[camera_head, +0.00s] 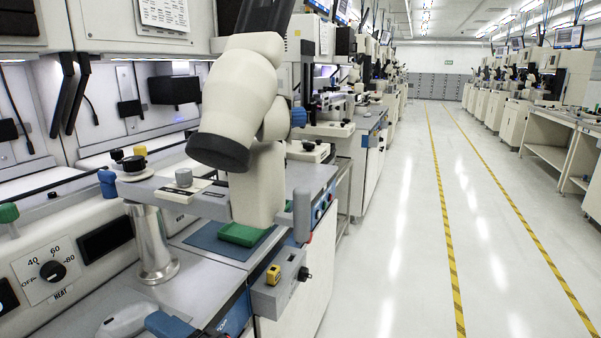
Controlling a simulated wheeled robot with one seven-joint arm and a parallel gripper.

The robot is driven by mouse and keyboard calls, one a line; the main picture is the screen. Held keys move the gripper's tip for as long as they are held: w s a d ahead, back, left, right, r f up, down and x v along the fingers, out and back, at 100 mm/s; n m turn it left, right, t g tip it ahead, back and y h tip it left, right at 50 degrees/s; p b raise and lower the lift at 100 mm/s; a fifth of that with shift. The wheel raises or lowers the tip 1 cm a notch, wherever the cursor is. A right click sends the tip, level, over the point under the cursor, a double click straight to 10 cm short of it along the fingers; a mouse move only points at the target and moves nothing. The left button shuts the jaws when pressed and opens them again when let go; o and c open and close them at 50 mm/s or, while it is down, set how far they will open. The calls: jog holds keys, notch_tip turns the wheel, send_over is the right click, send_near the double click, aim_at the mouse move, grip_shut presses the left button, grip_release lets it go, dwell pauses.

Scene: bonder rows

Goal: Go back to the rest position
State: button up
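My gripper does not show in the head view, and I cannot tell how it stands or whether it holds anything. The nearest bonder station fills the left side. A large beige rounded body with a dark end (238,95) stands over its worktop. Below it a green block (243,234) lies on a blue mat (205,240). A silver post (152,245) carries a grey plate with knobs.
A grey control box with a yellow button (273,275) juts from the worktop's front edge. The aisle floor (415,230) is clear, with yellow-black striped lines (447,230). More benches (545,140) line the right side. Grey lockers (436,86) stand at the far end.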

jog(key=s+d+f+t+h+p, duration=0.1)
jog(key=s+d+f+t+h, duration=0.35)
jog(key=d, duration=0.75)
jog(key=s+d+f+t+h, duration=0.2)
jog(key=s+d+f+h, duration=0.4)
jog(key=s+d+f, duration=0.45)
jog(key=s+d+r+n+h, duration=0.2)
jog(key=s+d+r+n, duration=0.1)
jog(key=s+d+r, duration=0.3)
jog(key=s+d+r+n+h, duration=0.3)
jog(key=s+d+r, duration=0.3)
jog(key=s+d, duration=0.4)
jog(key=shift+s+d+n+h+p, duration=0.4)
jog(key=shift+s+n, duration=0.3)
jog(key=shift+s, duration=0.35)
